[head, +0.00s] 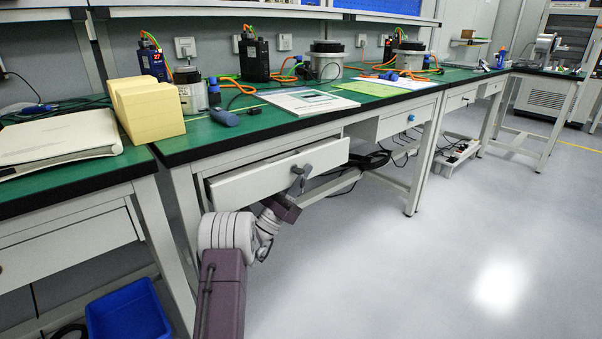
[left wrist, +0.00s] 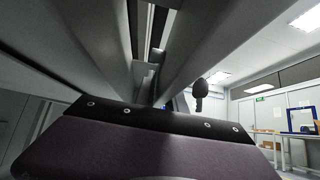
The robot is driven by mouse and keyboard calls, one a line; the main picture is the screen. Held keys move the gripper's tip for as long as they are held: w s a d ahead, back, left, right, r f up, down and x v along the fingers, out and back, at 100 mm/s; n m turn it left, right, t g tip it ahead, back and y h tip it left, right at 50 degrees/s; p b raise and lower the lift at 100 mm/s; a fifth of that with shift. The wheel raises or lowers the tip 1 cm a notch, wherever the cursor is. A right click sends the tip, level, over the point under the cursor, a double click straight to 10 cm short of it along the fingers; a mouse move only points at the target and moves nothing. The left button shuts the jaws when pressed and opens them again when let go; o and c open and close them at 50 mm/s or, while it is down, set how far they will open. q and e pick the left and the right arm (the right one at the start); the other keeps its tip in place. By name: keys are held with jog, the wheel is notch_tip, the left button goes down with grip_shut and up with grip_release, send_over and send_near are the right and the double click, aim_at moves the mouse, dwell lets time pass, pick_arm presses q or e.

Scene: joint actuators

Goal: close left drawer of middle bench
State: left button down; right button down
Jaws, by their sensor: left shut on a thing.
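The left drawer (head: 255,178) of the middle bench (head: 330,121) has a light grey front and is pulled part way out, with a dark gap above its front at the left. My left gripper (head: 301,172) is at the right part of the drawer front, shut on the drawer's handle, which the fingers mostly hide. In the left wrist view a pale panel runs close above my purple gripper body, and a small dark rounded thing (left wrist: 200,89) shows near the middle. My right gripper is not in view.
The bench top holds yellow blocks (head: 147,107), motors, cables and a booklet (head: 303,100). The right drawer (head: 406,118) of this bench appears shut. A blue bin (head: 128,311) stands on the floor at lower left. Open floor (head: 400,270) lies to the right.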

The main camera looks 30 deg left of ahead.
aim_at(302, 150)
pick_arm(q)
jog(key=a, duration=0.1)
jog(key=w+a, duration=0.1)
jog(key=a+p, duration=0.1)
jog(key=a, duration=0.1)
jog(key=shift+w, duration=0.3)
jog(key=c, duration=1.5)
grip_release()
jog(key=shift+d, duration=0.15)
